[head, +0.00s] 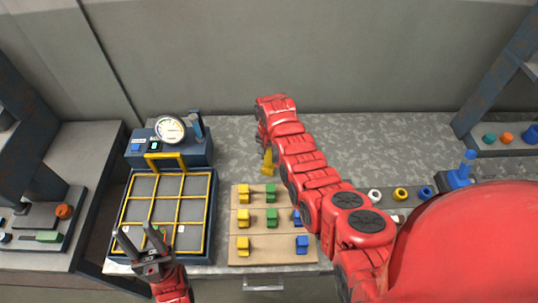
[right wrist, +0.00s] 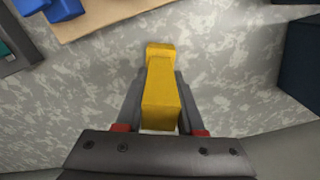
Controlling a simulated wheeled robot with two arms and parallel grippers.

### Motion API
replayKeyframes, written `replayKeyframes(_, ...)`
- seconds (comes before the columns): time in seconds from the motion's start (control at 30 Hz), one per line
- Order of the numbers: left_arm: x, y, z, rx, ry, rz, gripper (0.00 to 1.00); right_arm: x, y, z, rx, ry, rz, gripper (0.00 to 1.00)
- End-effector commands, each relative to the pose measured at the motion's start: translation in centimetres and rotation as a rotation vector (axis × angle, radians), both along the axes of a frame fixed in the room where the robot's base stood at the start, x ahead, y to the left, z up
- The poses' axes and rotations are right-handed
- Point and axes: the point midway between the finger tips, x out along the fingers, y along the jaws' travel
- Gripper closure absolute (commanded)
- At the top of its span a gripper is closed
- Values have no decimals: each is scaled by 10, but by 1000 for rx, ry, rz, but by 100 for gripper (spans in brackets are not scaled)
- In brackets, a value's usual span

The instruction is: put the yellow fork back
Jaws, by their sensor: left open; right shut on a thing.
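The yellow fork (head: 267,163) is a chunky yellow piece behind the wooden board (head: 235,229). My right gripper (head: 264,152) is shut on it; the arm hides part of the jaws in the head view. In the right wrist view the fork (right wrist: 160,95) lies lengthwise between the two dark fingers, over speckled grey worktop. The board bears rows of yellow pieces (head: 243,217), green pieces (head: 271,217) and blue pieces (head: 301,244); my right arm covers its right edge. My left gripper (head: 136,237) is open and empty over the front left of the yellow grid tray.
The blue unit with a dial gauge (head: 169,129) and the yellow grid tray (head: 208,215) stand left of the board. Ring-shaped parts (head: 400,194) and a blue stand (head: 461,176) are at right. The worktop (head: 370,142) behind is clear.

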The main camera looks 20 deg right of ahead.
Motion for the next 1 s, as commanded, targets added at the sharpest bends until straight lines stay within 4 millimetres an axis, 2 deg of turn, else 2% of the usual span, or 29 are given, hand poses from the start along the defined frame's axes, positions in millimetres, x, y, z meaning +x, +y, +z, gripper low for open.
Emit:
replayKeyframes(0.13, 0, 0, -6, 0, 0, 0, 50, 0, 0, -5, 0, 0, 0, 100)
replayKeyframes(0.17, 0, 0, -4, 0, 0, 0, 50, 0, 0, -4, 0, 0, 0, 57)
replayKeyframes(0.3, 0, 0, -3, 0, 0, 0, 50, 0, 0, -3, 0, 0, 0, 33)
replayKeyframes(0.67, 0, 0, 2, 0, 0, 0, 50, 0, 0, 2, 1, 1, 0, 33)
replayKeyframes(0.73, 0, 0, -2, 0, 0, 0, 50, 1, 0, 3, 0, 0, 1, 33)
replayKeyframes(0.87, 0, 0, -9, 0, 0, 0, 50, 2, 1, 16, 0, -5, 0, 33)
replayKeyframes(1.0, 0, 0, -21, 0, 0, 0, 50, 1, 1, 38, 0, -4, 0, 33)
